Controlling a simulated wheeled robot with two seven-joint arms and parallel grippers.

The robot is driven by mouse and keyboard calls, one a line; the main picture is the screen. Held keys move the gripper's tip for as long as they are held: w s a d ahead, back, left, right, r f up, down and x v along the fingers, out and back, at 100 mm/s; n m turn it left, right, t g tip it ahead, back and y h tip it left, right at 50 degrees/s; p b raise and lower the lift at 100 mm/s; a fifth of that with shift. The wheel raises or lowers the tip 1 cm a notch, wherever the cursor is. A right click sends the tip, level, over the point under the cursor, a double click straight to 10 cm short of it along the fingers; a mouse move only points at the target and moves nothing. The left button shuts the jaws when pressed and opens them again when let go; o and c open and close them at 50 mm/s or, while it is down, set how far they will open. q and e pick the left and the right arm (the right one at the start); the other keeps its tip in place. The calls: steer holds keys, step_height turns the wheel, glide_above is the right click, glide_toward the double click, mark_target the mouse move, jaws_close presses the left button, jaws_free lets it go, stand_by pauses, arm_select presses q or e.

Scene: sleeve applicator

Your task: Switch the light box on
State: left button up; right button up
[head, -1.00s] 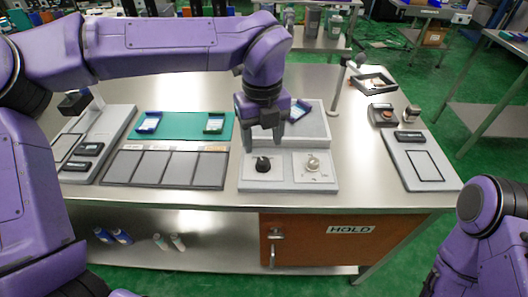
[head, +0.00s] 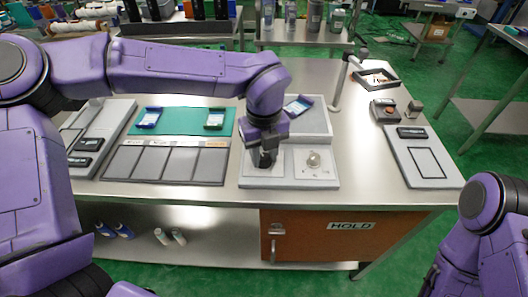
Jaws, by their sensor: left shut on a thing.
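The light box is a pale grey unit (head: 317,121) with a raised flat panel at the back and two dial plates in front. The right plate carries a silver knob (head: 313,160). The left plate (head: 250,178) carries a black knob, now mostly hidden by my gripper. My left gripper (head: 264,161) points down over the left plate and is shut on the black knob. A small blue-edged packet (head: 298,106) lies tilted on the back panel, partly behind my wrist. My right arm shows at the lower right, but its gripper is out of view.
A green mat (head: 178,122) with two blue-edged holders and a row of dark grey panels (head: 165,165) lie left of the box. A thin post (head: 342,85) stands behind it. A grey board (head: 424,171) and an orange-button box (head: 384,112) are at right.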

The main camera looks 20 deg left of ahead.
arm_select(q)
steer(key=shift+r+m+p, duration=0.25)
steer(key=shift+m+p, duration=0.75)
steer(key=shift+p, duration=0.25)
steer(key=m+p, duration=0.9)
steer(key=shift+r+p, duration=0.1)
steer(key=shift+p, duration=0.2)
steer(key=shift+w+f+m+p, duration=0.1)
steer(key=shift+f+m+p, duration=0.1)
steer(key=shift+m+p, duration=1.25)
steer(key=o, duration=1)
steer(key=shift+o, duration=0.2)
steer(key=shift+f, duration=0.1)
